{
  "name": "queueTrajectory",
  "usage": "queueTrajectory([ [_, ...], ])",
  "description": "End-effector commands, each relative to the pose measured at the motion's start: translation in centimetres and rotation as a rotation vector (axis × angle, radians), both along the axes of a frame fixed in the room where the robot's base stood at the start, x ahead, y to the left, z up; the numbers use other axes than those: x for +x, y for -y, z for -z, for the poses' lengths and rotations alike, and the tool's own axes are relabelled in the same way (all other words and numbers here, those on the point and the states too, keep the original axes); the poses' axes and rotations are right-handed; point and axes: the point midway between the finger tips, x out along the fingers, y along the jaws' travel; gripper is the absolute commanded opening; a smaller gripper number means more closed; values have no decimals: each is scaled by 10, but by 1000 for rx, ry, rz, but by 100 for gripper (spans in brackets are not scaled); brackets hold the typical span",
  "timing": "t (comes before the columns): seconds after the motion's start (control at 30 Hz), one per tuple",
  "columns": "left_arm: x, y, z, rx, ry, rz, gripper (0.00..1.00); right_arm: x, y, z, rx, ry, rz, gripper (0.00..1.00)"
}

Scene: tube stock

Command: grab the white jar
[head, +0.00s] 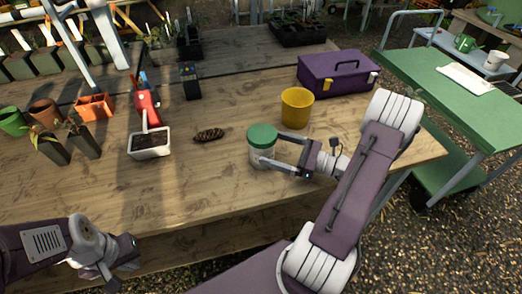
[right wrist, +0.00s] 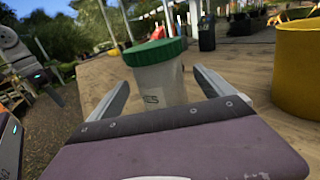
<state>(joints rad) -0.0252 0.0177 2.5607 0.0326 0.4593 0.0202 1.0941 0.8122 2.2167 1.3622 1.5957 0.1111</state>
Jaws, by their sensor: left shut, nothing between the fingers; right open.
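The white jar (head: 257,157) with a green lid (head: 262,136) stands upright on the wooden table, right of the middle. It also shows in the right wrist view (right wrist: 160,85), with dark lettering on its side. My right gripper (head: 276,155) is open, its two fingers on either side of the jar. In the right wrist view the jar stands between the open fingers (right wrist: 160,90); I cannot tell if either touches it. My left gripper (head: 112,286) is shut and empty at the lower left, low by the table's front edge, far from the jar.
A yellow pot (head: 297,107) stands just behind and right of the jar. A purple toolbox (head: 337,73) is farther back. A pine cone (head: 208,135) and a white tub of soil (head: 150,145) lie to the left. The table front (head: 200,190) is clear.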

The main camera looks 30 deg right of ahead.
Motion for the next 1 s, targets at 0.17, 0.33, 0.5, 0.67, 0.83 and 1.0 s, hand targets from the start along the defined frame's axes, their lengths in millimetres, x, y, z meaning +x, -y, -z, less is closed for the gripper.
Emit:
queueTrajectory([
  [0.17,0,0,1,0,0,0,0,9,-8,0,-1,0,-2,93],
  [0.33,0,0,5,0,0,0,0,26,-25,0,-1,-1,-8,93],
  [0.5,0,0,6,0,0,0,0,45,-40,0,-2,-1,-5,93],
  [0.67,0,0,6,0,0,0,0,48,-42,-1,-2,-1,-2,93],
  [0.83,0,0,6,0,0,0,0,48,-42,-1,-2,-1,-2,71],
  [1.0,0,0,6,0,0,0,0,48,-42,-1,-2,-1,-3,23],
])
